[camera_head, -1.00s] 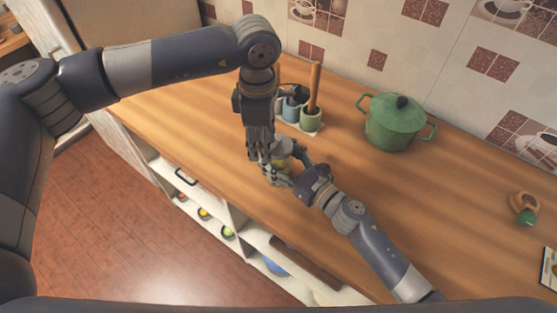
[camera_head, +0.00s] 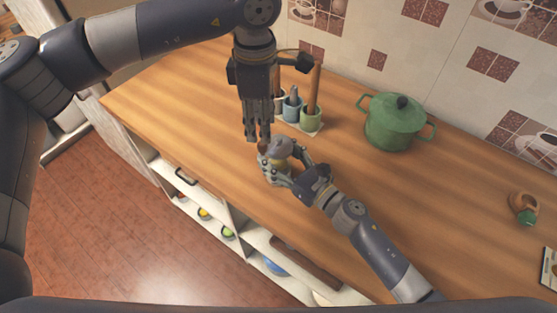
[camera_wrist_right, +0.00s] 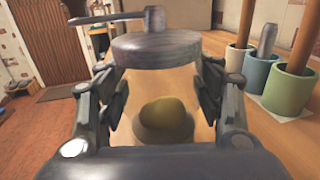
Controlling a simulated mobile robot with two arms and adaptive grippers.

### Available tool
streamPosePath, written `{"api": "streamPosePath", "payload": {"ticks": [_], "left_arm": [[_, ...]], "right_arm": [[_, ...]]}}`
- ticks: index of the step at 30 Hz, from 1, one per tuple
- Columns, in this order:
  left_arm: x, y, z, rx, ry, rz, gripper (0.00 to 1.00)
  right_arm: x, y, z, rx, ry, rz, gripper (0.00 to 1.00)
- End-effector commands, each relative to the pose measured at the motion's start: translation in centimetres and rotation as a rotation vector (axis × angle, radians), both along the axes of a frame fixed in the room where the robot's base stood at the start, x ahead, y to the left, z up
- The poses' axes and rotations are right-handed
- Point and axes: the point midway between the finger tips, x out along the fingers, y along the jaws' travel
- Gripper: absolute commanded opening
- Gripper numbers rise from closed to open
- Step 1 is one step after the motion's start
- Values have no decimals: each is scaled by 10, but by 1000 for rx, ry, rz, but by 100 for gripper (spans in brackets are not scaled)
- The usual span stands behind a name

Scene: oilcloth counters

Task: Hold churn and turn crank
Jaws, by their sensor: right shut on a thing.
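The churn (camera_head: 279,150) is a small clear jar with a round grey lid, standing upright on the wooden counter. In the right wrist view, its lid (camera_wrist_right: 155,48) carries a thin grey crank (camera_wrist_right: 112,19) pointing left, and a yellow lump (camera_wrist_right: 163,111) shows inside the jar. My right gripper (camera_head: 277,167) is shut on the churn, with one finger on each side. My left gripper (camera_head: 257,139) points down just left of the lid, its fingers close together. I cannot tell whether it touches the crank; no left finger shows in the right wrist view.
A green lidded pot (camera_head: 393,124) stands to the right. A small wooden and green item (camera_head: 524,208) lies far right. The counter (camera_head: 420,200) is clear between.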

Motion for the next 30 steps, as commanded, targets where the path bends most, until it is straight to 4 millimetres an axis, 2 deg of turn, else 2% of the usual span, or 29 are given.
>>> {"api": "streamPosePath", "payload": {"ticks": [4, 5, 8, 22, 26, 30], "left_arm": [[0, 0, 0, 0, 0, 0, 37], [0, 0, 0, 0, 0, 0, 37], [0, 0, 0, 0, 0, 0, 37], [0, 0, 0, 0, 0, 0, 37], [0, 0, 0, 0, 0, 0, 37], [0, 0, 0, 0, 0, 0, 37]], "right_arm": [[0, 0, 0, 1, -1, -1, 15], [0, 0, 0, 1, -1, -1, 64], [0, 0, 0, 1, -1, -1, 85], [-4, -4, 0, -1, 1, -1, 85], [-17, -16, -1, -1, 1, -1, 85], [-38, -35, -2, -2, 4, -2, 85]]}}
